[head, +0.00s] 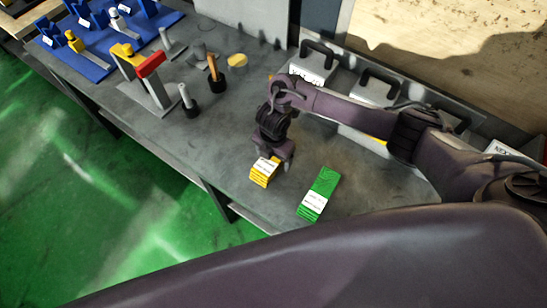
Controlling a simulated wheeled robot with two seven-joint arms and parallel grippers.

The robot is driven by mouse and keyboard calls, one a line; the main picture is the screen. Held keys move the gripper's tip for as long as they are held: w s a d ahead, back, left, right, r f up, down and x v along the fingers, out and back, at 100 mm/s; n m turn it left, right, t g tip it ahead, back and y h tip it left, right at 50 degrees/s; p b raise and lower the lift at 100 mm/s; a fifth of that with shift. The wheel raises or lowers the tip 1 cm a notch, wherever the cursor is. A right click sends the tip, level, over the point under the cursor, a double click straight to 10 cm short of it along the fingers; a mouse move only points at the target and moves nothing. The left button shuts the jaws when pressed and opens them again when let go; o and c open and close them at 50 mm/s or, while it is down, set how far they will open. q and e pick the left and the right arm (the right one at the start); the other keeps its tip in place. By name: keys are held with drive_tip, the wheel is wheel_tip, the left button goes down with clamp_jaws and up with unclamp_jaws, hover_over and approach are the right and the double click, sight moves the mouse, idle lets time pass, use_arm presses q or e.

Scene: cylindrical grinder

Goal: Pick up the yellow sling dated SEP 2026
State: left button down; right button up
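A folded yellow sling (262,175) with a white label lies near the front edge of the grey bench (225,135). Its label is too small to read, so I cannot tell the date. My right gripper (272,155) points down right at the sling's back end and overlaps it in the picture. I cannot tell whether it touches the sling or whether its fingers are open or shut. My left gripper is not in view.
A folded green sling (319,194) with a white label lies to the right. Grey handled cases (313,64) stand along the back. A red-topped stand (152,82) and several upright tools stand left, beside blue trays (75,54). Bare bench lies left of the yellow sling.

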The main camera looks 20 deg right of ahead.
drive_tip(key=shift+w, duration=0.1)
drive_tip(key=c, duration=0.7)
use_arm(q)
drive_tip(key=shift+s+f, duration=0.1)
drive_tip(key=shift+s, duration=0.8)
use_arm(e)
drive_tip(key=c, duration=0.5)
